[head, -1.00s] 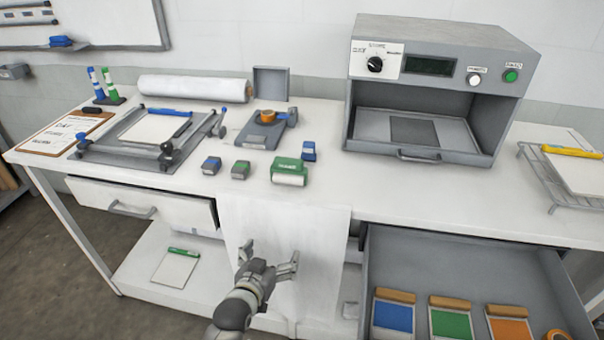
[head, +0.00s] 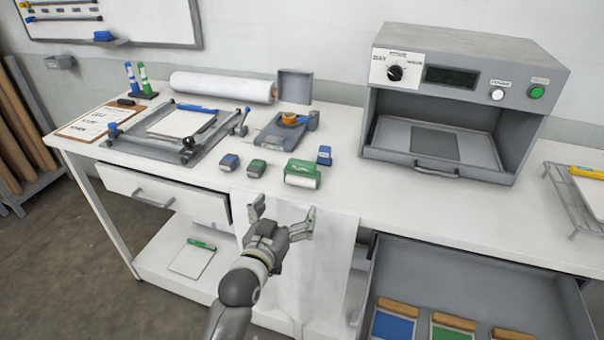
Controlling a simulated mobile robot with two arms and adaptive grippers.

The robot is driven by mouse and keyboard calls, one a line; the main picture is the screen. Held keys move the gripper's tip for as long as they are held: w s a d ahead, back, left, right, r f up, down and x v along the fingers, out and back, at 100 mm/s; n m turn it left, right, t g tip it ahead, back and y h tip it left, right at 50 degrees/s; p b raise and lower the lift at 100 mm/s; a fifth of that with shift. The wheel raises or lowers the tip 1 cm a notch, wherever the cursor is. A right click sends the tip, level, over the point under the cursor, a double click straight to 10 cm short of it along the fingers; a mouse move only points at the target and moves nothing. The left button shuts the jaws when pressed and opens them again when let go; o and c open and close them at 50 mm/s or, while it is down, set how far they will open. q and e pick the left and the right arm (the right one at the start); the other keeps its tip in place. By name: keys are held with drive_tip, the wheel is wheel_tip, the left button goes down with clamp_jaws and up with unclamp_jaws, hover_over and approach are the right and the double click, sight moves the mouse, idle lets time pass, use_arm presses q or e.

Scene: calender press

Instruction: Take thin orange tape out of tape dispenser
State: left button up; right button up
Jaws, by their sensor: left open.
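The orange tape (head: 289,119) is a small roll sitting in the grey tape dispenser (head: 276,138), toward the back middle of the white bench. My left gripper (head: 284,213) is open and empty, in front of the bench's front edge. It is nearer to me than the dispenser, with the green roller block between them in the picture. My right gripper does not show.
A green roller block (head: 303,173) and small blue and green blocks (head: 257,168) lie between gripper and dispenser. A frame press (head: 180,135) stands left, a grey machine (head: 450,100) right. An open drawer (head: 470,270) holds coloured pads at lower right.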

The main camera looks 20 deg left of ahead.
sight(300, 170)
use_arm(q)
drive_tip(key=shift+t, duration=0.3)
drive_tip(key=w+r, duration=0.2)
drive_tip(key=w, duration=0.1)
drive_tip(key=w+r, duration=0.1)
drive_tip(key=w, duration=0.1)
drive_tip(key=shift+w+p, duration=0.15)
drive_tip(key=shift+p, duration=0.2)
drive_tip(key=shift+w+r, duration=0.2)
drive_tip(key=shift+w, duration=0.25)
drive_tip(key=shift+w+p, duration=0.6)
drive_tip(key=shift+w, duration=1.6)
drive_tip(key=c, duration=0.9)
